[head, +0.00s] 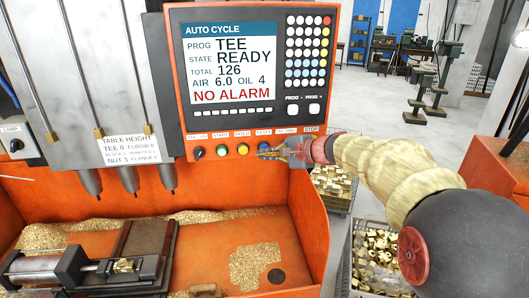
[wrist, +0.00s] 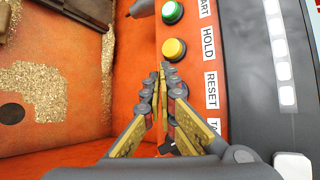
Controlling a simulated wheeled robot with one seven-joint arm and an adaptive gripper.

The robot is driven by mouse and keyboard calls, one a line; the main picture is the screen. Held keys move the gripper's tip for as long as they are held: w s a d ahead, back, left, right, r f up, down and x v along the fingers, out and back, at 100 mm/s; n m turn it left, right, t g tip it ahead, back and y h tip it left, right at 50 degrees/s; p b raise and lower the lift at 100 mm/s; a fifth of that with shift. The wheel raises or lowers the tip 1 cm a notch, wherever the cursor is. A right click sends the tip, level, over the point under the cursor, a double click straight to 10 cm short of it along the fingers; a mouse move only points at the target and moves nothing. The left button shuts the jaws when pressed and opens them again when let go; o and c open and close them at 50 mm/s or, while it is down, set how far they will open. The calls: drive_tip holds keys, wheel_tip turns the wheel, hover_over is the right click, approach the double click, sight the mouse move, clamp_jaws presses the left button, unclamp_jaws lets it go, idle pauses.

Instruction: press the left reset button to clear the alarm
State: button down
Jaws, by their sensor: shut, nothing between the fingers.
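The control panel (head: 180,80) is orange, with a row of buttons under its screen (head: 232,62). The screen reads STATE READY and NO ALARM in red. The blue button (head: 264,147) sits under the RESET label, which also shows in the wrist view (wrist: 210,90). My gripper (head: 261,154) is shut and empty, with its tips at the lower edge of the blue button in the head view. In the wrist view my fingertips (wrist: 163,66) lie beside the yellow button, and the fingers hide the blue one. I cannot tell whether the tips touch it.
The yellow HOLD button (head: 243,149) and green START button (head: 221,151) are left of the blue one. A dark selector (head: 198,152) is further left. Drill spindles (head: 130,180) hang over the orange tray, where a vise (head: 75,272) stands. Bins of brass parts (head: 375,262) are at right.

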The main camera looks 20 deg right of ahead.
idle(0.3)
drive_tip(key=s, duration=0.1)
drive_tip(key=s+b, duration=0.1)
drive_tip(key=s, duration=0.1)
drive_tip(key=s+b, duration=0.1)
drive_tip(key=s, duration=0.1)
drive_tip(key=shift+a, duration=0.3)
drive_tip(key=s+f+n+g+h+b, duration=0.2)
drive_tip(key=s+f+n+b, duration=0.5)
drive_tip(key=s+f, duration=0.7)
drive_tip(key=s+a+f+n+g+h+b, duration=0.1)
drive_tip(key=s+f+n+g+h+b, duration=0.2)
drive_tip(key=s+f, duration=1.1)
drive_tip(key=shift+s+f+n+h+b, duration=0.25)
drive_tip(key=shift+s+n+h+b, duration=0.75)
drive_tip(key=shift+s+n+b, duration=2.3)
